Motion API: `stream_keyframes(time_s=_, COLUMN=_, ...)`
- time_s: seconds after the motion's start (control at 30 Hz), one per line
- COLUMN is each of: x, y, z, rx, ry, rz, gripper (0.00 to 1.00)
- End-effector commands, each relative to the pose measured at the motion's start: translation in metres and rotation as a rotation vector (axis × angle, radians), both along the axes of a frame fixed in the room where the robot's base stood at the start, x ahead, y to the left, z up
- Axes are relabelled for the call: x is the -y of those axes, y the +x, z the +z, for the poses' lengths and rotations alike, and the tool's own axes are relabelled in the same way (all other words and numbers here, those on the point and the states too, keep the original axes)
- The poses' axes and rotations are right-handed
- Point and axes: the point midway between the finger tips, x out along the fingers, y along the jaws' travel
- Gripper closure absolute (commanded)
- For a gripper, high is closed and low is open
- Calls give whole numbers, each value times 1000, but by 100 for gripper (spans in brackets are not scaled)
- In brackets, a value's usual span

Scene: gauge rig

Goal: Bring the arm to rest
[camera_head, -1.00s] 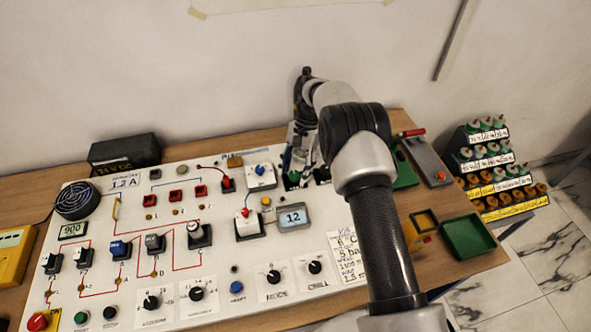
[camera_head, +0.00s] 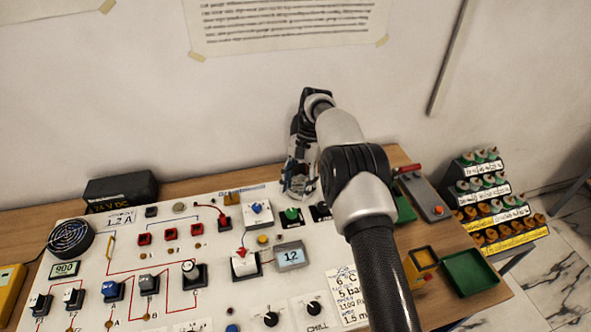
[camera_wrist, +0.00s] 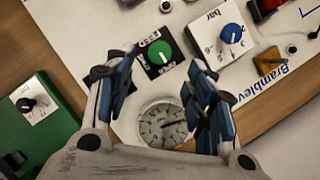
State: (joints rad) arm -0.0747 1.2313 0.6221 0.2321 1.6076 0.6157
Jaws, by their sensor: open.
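My arm reaches over the right part of the white gauge panel (camera_head: 215,225) toward its back edge. My gripper (camera_head: 297,190) is above the panel's back right in the head view, pointing down. In the wrist view my gripper (camera_wrist: 160,85) has its two blue-padded fingers spread apart with nothing between them. A green knob (camera_wrist: 160,52) and a blue knob (camera_wrist: 231,33) are just beyond the fingertips. I cannot tell how high the fingers are above the panel.
A green box with a black knob (camera_wrist: 33,103) is left of the gripper in the wrist view. A black power supply (camera_head: 121,191) stands at the back left. A green tray (camera_head: 470,271), a yellow box (camera_head: 421,262) and a stepped rack (camera_head: 492,200) are at the right. The wall is close behind.

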Motion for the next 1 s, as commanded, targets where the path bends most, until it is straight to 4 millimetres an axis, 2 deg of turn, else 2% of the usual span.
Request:
stream_keyframes(time_s=0.17, x=0, y=0, z=2, rx=3, ry=-1, rz=1, gripper=50)
stream_keyframes(time_s=0.27, x=2, y=1, z=17, rx=23, ry=-1, rz=8, gripper=50)
stream_keyframes(time_s=0.37, x=8, y=-2, z=50, rx=68, ry=-3, rz=28, gripper=50)
stream_keyframes(time_s=0.47, x=16, y=-11, z=94, rx=128, ry=-7, rz=58, gripper=50)
stream_keyframes(time_s=0.57, x=25, y=-28, z=135, rx=192, ry=-15, rz=95, gripper=50)
stream_keyframes(time_s=0.7, x=38, y=-62, z=186, rx=282, ry=-29, rz=149, gripper=50)
stream_keyframes(time_s=0.9, x=55, y=-125, z=238, rx=402, ry=-58, rz=227, gripper=50)
stream_keyframes(time_s=1.0, x=64, y=-160, z=254, rx=459, ry=-75, rz=266, gripper=50)
